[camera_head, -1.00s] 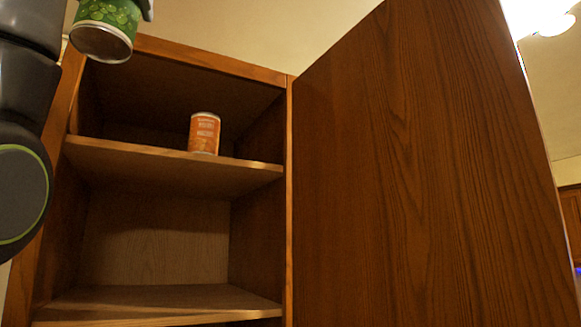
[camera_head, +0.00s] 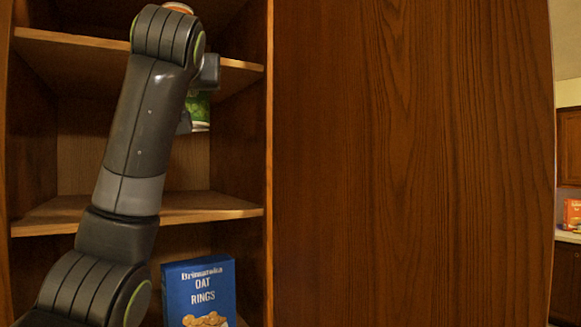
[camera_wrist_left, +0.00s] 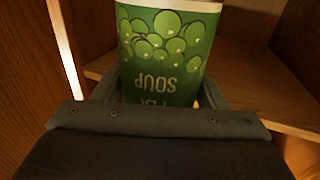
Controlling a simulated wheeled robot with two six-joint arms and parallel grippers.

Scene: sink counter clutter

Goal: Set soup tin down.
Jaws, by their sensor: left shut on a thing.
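The soup tin is green with a pea picture and "SOUP" lettering, and it fills the top of the left wrist view (camera_wrist_left: 160,60). In the head view only a green part of the tin (camera_head: 200,108) shows beside my arm, between the upper and middle shelves. My left gripper (camera_head: 192,118) is shut on the tin, its fingers on both sides of it in the wrist view. The arm hides much of the tin and the gripper. The middle shelf (camera_head: 225,205) lies below the tin, with a visible gap between them. My right gripper is not in view.
An orange-topped tin (camera_head: 178,7) stands on the upper shelf (camera_head: 65,40), mostly hidden by my arm. A blue oat rings box (camera_head: 200,290) stands in the lower compartment. The open wooden door (camera_head: 410,160) fills the right side. The visible middle shelf is bare.

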